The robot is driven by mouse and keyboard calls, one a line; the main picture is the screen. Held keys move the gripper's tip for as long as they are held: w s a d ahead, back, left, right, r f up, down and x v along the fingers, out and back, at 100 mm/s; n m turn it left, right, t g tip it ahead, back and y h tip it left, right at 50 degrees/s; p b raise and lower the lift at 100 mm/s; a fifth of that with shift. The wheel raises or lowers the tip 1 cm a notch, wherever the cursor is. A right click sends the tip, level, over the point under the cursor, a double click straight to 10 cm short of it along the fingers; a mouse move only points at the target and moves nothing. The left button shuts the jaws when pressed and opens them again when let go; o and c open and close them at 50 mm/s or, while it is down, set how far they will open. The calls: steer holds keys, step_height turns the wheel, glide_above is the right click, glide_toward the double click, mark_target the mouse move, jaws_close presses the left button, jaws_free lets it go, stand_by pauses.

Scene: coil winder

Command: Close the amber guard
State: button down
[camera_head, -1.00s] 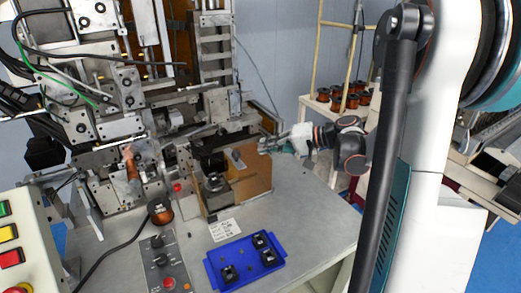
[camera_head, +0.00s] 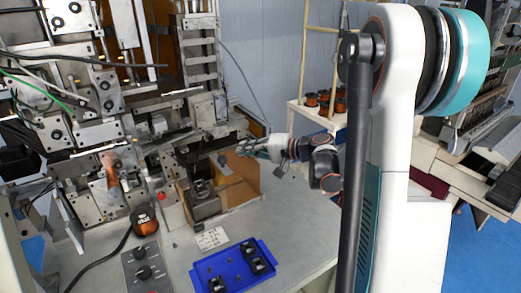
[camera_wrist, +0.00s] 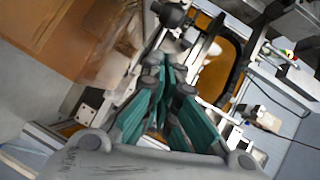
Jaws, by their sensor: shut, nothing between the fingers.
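The amber guard (camera_head: 245,178) is a see-through orange-brown panel beside the fixture block on the machine's grey table, in the head view. It stands upright, at the right side of the fixture. A small dark handle (camera_head: 224,160) sits on it. My gripper (camera_head: 243,150) is by the guard's upper edge, at its right; I cannot tell whether they touch. In the wrist view, the teal fingers (camera_wrist: 170,75) are together and empty. A brown translucent panel (camera_wrist: 60,35), probably the guard, fills the upper left of that view.
A blue tray (camera_head: 205,270) with black parts lies at the table front. A control box (camera_head: 143,262) and a copper coil (camera_head: 144,220) stand left of it. The winder's metal frame rises behind. A shelf with several copper spools (camera_head: 318,103) stands at the back right. The table's right part is bare.

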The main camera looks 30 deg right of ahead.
mark_target(239, 165)
steer(key=shift+a+f, duration=0.15)
steer(key=shift+a, duration=0.45)
steer(key=shift+a+f, duration=0.15)
steer(key=shift+a, duration=0.4)
steer(key=shift+w+a+f, duration=0.1)
steer(key=shift+a+f, duration=0.05)
steer(key=shift+a, duration=0.1)
steer(key=a+b, duration=0.1)
steer(key=a, duration=1.2)
steer(key=shift+a, duration=0.3)
steer(key=shift+d, duration=0.1)
